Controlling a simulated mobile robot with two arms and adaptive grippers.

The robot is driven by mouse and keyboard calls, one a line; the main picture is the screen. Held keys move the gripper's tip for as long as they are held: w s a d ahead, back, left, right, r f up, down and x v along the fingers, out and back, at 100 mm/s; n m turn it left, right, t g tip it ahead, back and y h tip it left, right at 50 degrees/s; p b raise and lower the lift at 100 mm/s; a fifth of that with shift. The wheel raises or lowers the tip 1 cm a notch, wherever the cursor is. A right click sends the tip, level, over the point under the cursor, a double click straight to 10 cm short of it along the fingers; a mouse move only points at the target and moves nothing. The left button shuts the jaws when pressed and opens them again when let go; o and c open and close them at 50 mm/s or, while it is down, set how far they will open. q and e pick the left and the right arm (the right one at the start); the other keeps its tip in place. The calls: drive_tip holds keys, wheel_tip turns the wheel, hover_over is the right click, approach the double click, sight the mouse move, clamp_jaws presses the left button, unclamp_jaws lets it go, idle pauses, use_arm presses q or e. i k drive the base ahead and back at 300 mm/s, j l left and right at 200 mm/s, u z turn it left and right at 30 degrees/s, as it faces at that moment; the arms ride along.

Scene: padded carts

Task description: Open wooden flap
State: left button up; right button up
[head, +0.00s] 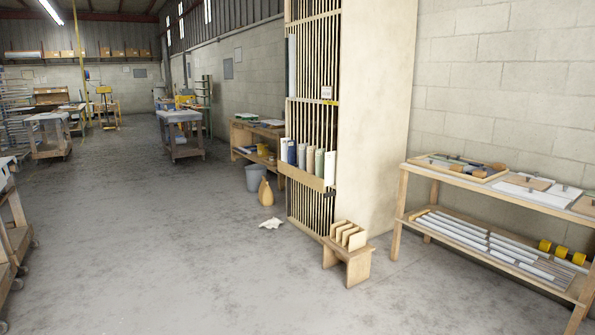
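A tall wooden rack (363,120) with narrow vertical slots stands right of centre against the block wall. A plain wooden board (303,177) crosses its front at mid height, below a row of upright rolls (319,163) in white, blue and green. This board may be the wooden flap; I cannot tell for sure, nor see a hinge or handle. Neither of my grippers is in view.
A low wooden stand (347,265) with upright boards sits at the rack's foot. A two-tier wooden table (398,215) is at right. A grey bucket (256,178), tan bottle-shaped object (266,192) and white cloth (271,223) are left of the rack. The concrete floor is open at centre-left.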

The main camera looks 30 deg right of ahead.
sight(315, 182)
drive_tip(key=i+l+z, duration=0.5)
drive_tip(key=i+z, duration=0.2)
drive_tip(key=i+l+z, duration=0.1)
drive_tip(key=i+z, duration=0.35)
drive_tip(key=i, duration=1.5)
